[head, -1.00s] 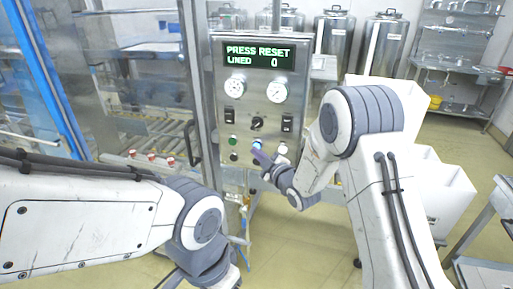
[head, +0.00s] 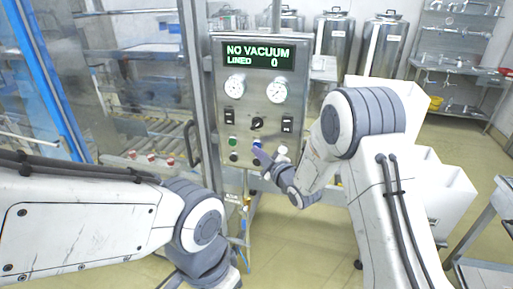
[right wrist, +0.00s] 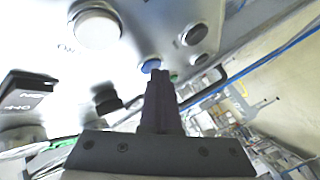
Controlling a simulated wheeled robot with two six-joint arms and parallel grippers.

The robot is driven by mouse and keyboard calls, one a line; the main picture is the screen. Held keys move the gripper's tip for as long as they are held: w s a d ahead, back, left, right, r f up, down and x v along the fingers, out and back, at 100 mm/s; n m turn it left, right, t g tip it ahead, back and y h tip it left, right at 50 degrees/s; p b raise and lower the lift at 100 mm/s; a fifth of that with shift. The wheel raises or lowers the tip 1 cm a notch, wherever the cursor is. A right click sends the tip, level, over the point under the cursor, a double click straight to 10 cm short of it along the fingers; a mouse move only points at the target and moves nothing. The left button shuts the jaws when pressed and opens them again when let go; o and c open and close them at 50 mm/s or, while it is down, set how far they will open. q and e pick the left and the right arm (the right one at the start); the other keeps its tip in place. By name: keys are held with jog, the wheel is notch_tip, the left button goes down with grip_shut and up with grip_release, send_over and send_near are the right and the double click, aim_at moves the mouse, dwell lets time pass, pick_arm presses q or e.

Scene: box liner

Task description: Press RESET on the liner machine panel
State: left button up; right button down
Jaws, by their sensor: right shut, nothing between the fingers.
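The liner machine panel (head: 264,60) is a steel plate in the middle of the head view. Its display (head: 257,56) reads "NO VACUUM" and "LINED 0". A blue button (head: 256,144) sits low on the panel; it also shows in the right wrist view (right wrist: 150,66). My right gripper (head: 262,156) is shut and empty, its fingertips at the blue button; in the wrist view the tips (right wrist: 158,76) overlap its lower edge, and I cannot tell if they touch it. My left arm comes in at the lower left; its gripper is outside the head view.
A green button (head: 233,142), a white button (head: 282,151), a black knob (head: 257,123) and two gauges share the panel. Glass machine doors stand at left. Steel tanks (head: 331,40) stand behind, and a white bin (head: 447,190) stands at right.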

jog(key=shift+s+a+b, duration=0.25)
jog(key=shift+s+b, duration=0.15)
jog(key=shift+s, duration=0.3)
jog(key=shift+s, duration=0.1)
jog(key=s, duration=0.1)
jog(key=s+a+b, duration=0.1)
jog(key=s, duration=0.1)
jog(key=s+b, duration=0.1)
jog(key=shift+s+a, duration=0.25)
jog(key=shift+s, duration=0.05)
dwell(0.6)
